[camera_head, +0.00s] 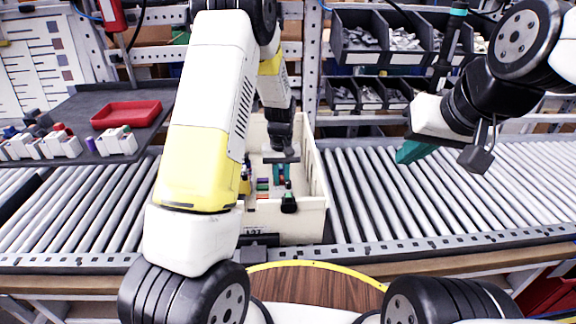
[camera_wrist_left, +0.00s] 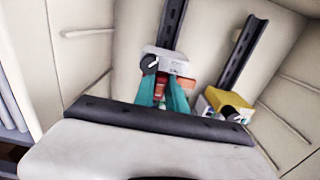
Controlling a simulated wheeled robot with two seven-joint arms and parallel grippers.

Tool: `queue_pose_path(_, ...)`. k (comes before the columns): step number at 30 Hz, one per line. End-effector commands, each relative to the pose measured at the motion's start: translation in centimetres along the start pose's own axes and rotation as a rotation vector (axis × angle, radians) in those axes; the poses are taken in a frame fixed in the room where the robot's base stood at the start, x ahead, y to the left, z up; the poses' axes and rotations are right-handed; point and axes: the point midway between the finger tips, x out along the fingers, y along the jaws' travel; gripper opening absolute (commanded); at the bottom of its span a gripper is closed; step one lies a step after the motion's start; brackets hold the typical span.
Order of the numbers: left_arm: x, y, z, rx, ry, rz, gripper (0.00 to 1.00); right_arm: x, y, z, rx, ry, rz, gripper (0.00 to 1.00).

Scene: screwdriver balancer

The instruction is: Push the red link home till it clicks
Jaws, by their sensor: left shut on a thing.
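The red link (camera_wrist_left: 160,88) shows in the left wrist view between the teal fingers of my left gripper (camera_wrist_left: 162,94). It sits at the lower edge of a light grey block with a black knob (camera_wrist_left: 168,62), on a black rail. My left gripper is shut on the link; whether the link is fully seated cannot be told. In the head view my left gripper (camera_head: 281,173) is down inside the cream bin (camera_head: 290,228), and its fingertips are small there. My right gripper (camera_head: 413,152) hangs over the rollers right of the bin, its finger gap not clear.
A yellow block with a black knob (camera_wrist_left: 228,104) stands on a second rail beside the grey block. A black-handled tool (camera_head: 288,200) is in the bin's near part. A red tray (camera_head: 126,114) lies at left. The right rollers (camera_head: 400,205) are clear.

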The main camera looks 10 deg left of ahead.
Motion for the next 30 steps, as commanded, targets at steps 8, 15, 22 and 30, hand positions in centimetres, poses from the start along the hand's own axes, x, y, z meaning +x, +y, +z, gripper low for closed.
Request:
queue_pose_path(8, 0.3, 0.0, 0.0, 0.000, -0.001, 0.000, 0.00, 0.0, 0.0, 0.0, 0.000, 0.000, 0.000, 0.00)
queue_pose_path(15, 0.9, 0.0, 0.1, 0.000, -0.002, -0.001, 0.00, 0.0, 0.0, 0.0, 0.000, 0.000, 0.000, 0.00)
queue_pose_path(22, 1.2, 0.0, 0.2, 0.000, -0.006, -0.002, 0.00, 0.0, 0.0, 0.0, 0.000, 0.000, 0.000, 0.00)
queue_pose_path(30, 1.3, -0.1, 0.4, 0.000, -0.009, -0.002, 0.00, 0.0, 0.0, 0.0, 0.000, 0.000, 0.000, 0.00)
